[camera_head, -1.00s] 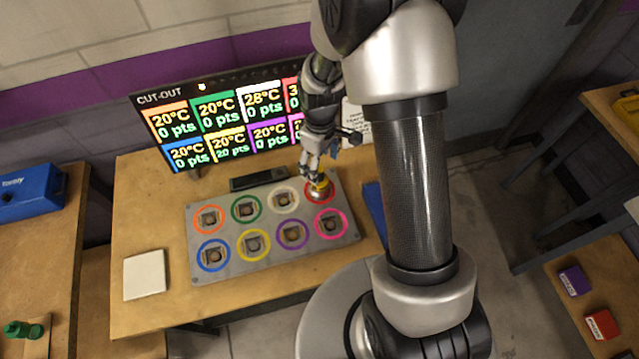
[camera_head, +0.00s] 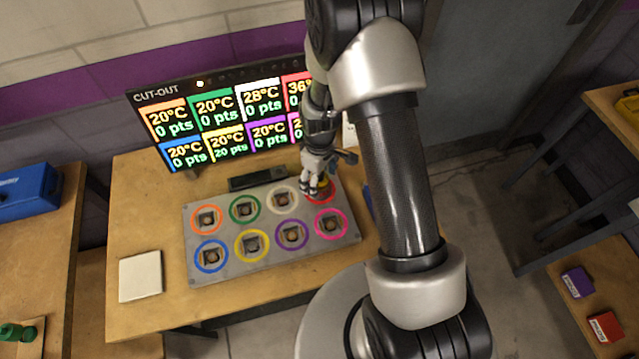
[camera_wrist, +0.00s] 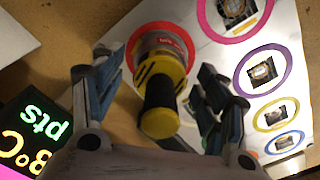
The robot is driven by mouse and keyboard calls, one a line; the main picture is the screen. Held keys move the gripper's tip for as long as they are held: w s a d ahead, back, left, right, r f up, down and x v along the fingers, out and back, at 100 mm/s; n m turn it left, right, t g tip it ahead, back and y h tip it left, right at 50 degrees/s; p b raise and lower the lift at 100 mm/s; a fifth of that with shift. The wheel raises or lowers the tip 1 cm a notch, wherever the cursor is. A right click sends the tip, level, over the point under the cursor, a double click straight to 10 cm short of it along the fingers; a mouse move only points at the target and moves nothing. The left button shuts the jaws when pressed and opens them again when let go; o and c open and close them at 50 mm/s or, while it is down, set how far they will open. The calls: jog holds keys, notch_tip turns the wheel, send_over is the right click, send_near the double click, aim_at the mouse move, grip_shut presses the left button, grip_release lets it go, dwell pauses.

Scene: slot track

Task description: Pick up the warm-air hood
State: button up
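The warm-air hood (camera_wrist: 162,72) stands on the red-ringed place of the grey board, with a pale metallic base, a yellow and black striped collar and a black handle. In the wrist view my gripper (camera_wrist: 160,78) is open, with one finger on each side of the hood. Gaps show between the fingers and the handle. In the head view my gripper (camera_head: 316,188) is over the red ring at the board's upper right, and it hides most of the hood there.
The grey board (camera_head: 300,258) has other coloured rings with small square sockets. A lit screen (camera_head: 210,120) stands close behind the board, left of my gripper. A white square pad (camera_head: 140,276) lies at the table's left. Table around the pad is bare.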

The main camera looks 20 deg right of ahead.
grip_shut()
dwell(0.8)
jog(key=shift+r, duration=0.1)
